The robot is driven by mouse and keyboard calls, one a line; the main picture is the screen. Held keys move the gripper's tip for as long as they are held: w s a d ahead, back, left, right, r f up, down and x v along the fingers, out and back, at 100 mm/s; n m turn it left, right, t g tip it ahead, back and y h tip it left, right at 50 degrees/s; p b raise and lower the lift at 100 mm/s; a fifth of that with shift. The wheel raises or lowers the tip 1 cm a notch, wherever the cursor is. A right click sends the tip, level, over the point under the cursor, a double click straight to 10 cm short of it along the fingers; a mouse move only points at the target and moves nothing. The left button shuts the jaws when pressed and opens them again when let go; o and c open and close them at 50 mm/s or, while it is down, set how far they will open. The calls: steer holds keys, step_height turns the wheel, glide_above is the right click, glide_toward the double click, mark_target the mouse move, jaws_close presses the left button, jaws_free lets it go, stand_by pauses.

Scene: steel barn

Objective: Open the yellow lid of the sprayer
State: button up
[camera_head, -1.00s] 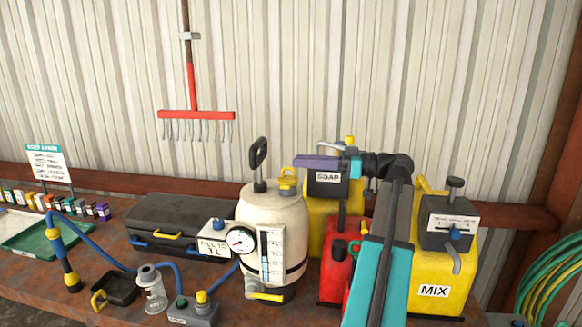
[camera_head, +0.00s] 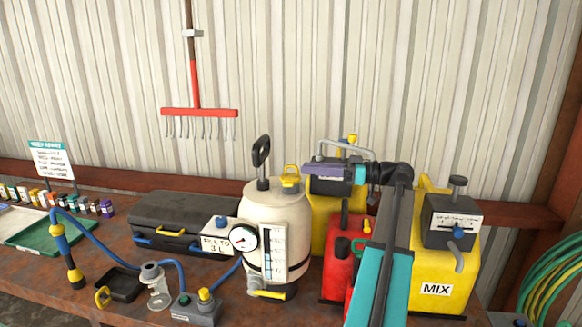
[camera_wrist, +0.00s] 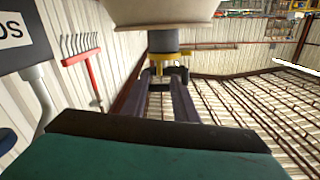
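The sprayer (camera_head: 262,215) is a cream tank with a black pump handle (camera_head: 261,152), standing upright on the bench. Its yellow lid (camera_head: 290,182) is on the tank's top, right of the pump, and looks closed. The wrist view is upside down: the tank (camera_wrist: 165,10) hangs at the top, with yellow lid parts (camera_wrist: 184,54) below it. My gripper (camera_head: 308,172) reaches in from the right at about lid height, its fingertips close to the lid. The wrist view shows a gap between the two dark fingers of my gripper (camera_wrist: 168,84); contact cannot be told.
A red can (camera_head: 340,262) and a yellow MIX container (camera_head: 437,265) stand right of the sprayer, beside my arm. Another yellow container (camera_head: 325,208) is behind. A black case (camera_head: 180,222) is at left. A pressure gauge (camera_head: 243,238) is at the sprayer's front.

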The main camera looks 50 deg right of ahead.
mark_target(291, 166)
steer(key=p+x, duration=0.2)
steer(key=x, duration=0.3)
steer(key=shift+r, duration=0.1)
steer(key=shift+w+a+p, duration=0.35)
steer(key=shift+w, duration=0.25)
jaws_close()
steer(key=shift+a, duration=0.15)
